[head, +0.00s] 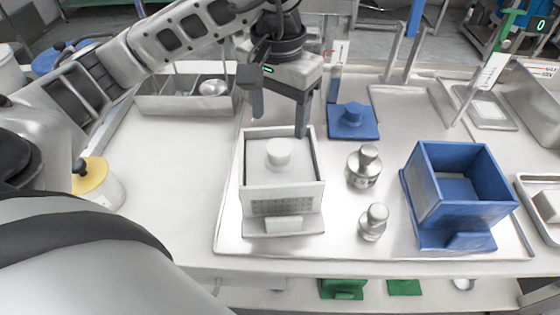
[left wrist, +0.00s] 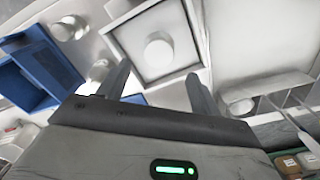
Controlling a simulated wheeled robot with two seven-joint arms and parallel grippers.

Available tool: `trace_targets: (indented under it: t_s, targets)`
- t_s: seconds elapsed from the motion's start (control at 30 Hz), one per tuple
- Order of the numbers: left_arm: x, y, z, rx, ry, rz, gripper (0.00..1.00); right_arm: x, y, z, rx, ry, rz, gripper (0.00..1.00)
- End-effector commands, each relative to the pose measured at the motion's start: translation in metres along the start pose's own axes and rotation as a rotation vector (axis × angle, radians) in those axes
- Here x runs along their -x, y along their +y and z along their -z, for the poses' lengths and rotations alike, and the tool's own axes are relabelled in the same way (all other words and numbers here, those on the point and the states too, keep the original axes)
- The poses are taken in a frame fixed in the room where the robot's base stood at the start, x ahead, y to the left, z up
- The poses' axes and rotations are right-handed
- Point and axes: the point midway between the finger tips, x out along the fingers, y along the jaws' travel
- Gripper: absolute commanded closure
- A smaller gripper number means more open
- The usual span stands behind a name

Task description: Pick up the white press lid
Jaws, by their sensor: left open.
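The white press lid (head: 278,153) is a flat white plate with a round knob, seated inside the top of the white square press box (head: 284,200) on the tray. The lid also shows in the left wrist view (left wrist: 158,56), with its knob facing up. My left gripper (head: 280,118) is open and empty above the back edge of the white box, behind and higher than the knob. In the left wrist view its fingers (left wrist: 158,88) point towards the lid, one on either side, apart from the knob. My right gripper is not in view.
A blue press box (head: 462,190) stands at the right, and a blue lid (head: 352,121) lies behind. Two metal weights (head: 364,166) (head: 373,222) stand between the boxes. A metal bin (head: 188,95) is at the back left.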

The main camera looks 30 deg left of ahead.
Motion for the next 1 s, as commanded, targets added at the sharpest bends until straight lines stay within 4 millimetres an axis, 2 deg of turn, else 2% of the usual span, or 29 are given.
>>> trace_targets:
  t_s: [0.03,0.1,0.37,0.63,0.93,0.97,1.0]
  targets:
    - [-0.011,0.001,-0.001,0.000,-0.005,-0.002,0.35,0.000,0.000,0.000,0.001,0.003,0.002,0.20]
    - [-0.019,0.000,-0.001,0.002,-0.003,0.000,0.35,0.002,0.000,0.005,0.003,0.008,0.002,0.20]
    - [-0.037,0.001,0.000,0.002,-0.003,-0.001,0.35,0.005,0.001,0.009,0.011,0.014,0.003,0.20]
    - [-0.076,0.002,0.000,0.002,-0.002,-0.002,0.35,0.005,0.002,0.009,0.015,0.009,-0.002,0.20]
    - [-0.083,0.002,0.001,0.001,0.001,-0.002,0.35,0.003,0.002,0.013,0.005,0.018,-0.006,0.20]
    - [-0.083,0.002,0.001,0.001,0.001,-0.002,0.41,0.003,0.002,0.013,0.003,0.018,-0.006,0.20]
    - [-0.083,0.002,0.001,0.001,0.001,-0.002,0.52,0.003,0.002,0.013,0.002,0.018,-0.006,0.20]
